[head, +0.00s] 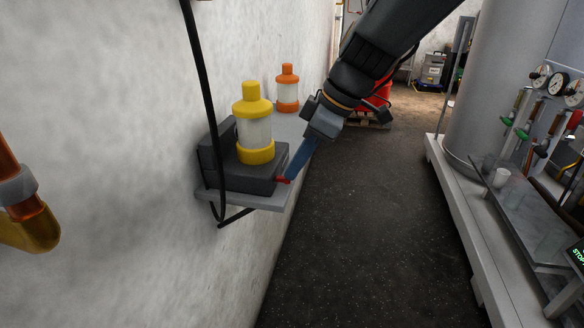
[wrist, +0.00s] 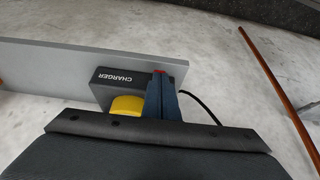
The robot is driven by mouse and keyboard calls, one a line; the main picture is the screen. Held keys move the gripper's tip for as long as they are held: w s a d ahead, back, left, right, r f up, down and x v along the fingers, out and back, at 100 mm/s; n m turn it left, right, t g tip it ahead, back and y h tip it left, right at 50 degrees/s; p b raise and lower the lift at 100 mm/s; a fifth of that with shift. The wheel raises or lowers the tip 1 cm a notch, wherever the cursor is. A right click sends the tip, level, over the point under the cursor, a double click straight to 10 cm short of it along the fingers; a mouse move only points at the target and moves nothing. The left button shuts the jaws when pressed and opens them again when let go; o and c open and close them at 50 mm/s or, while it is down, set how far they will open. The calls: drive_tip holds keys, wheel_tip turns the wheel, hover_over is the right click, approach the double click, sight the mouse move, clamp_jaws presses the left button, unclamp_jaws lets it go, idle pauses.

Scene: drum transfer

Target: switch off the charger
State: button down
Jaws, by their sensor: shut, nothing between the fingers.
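The charger (head: 240,180) is a dark box on a grey wall shelf. A lamp with yellow ends and a clear middle (head: 254,130) stands on it. A small red switch (head: 282,180) sticks out at the charger's right front side. My gripper (head: 292,177) reaches down from the upper right, its blue fingers shut and empty, their tips right beside the switch. In the wrist view the charger (wrist: 118,78) shows its label, and red (wrist: 160,72) shows at the tips of my gripper (wrist: 161,80). I cannot tell whether they touch, or which way the switch is set.
The grey shelf (head: 245,198) also bears an orange-ended lamp (head: 288,88) farther back. A black cable (head: 203,75) hangs in front of the wall by the charger. The dark floor (head: 365,220) is clear; a large grey tank (head: 485,90) stands at right.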

drive_tip(key=shift+d+f+b, duration=0.65)
drive_tip(key=shift+f+b, duration=0.3)
drive_tip(key=shift+b, duration=0.75)
drive_tip(key=shift+s+r, duration=0.1)
drive_tip(key=shift+r, duration=0.05)
drive_tip(key=shift+a, duration=0.1)
drive_tip(key=shift+a+r+p, duration=0.25)
drive_tip(key=shift+a+p, duration=0.05)
drive_tip(key=shift+a, duration=0.4)
drive_tip(key=s+d+r, duration=0.1)
drive_tip(key=d+r, duration=0.7)
drive_tip(key=d, duration=0.2)
drive_tip(key=shift+s+d+r+p, duration=0.15)
drive_tip(key=shift+s+d+p, duration=0.15)
drive_tip(key=shift+s+p, duration=0.05)
